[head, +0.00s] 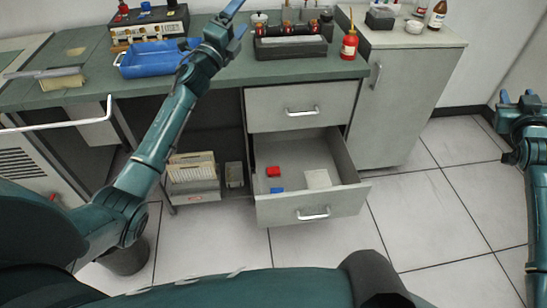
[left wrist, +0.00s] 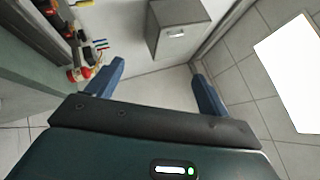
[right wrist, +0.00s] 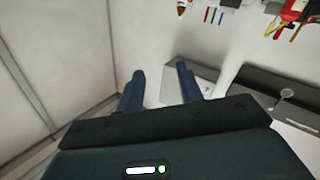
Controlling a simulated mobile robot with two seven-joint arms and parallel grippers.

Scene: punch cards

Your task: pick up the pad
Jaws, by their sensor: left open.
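A pale, flat, square item (head: 317,179) lies in the open lower drawer (head: 312,205); it may be the pad, but I cannot tell for certain. A red block (head: 273,172) and a small blue block (head: 277,190) lie to its left in the drawer. My left gripper (head: 236,20) is open and empty above the bench, well above the drawer; its spread blue fingers show in the left wrist view (left wrist: 158,82). My right gripper (head: 518,97) is at the far right, away from the bench. Its fingers stand apart with nothing between them in the right wrist view (right wrist: 160,76).
A grey cabinet (head: 385,115) stands right of the drawers. A cream crate (head: 192,170) sits under the bench. The tiled floor (head: 430,220) at right is clear.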

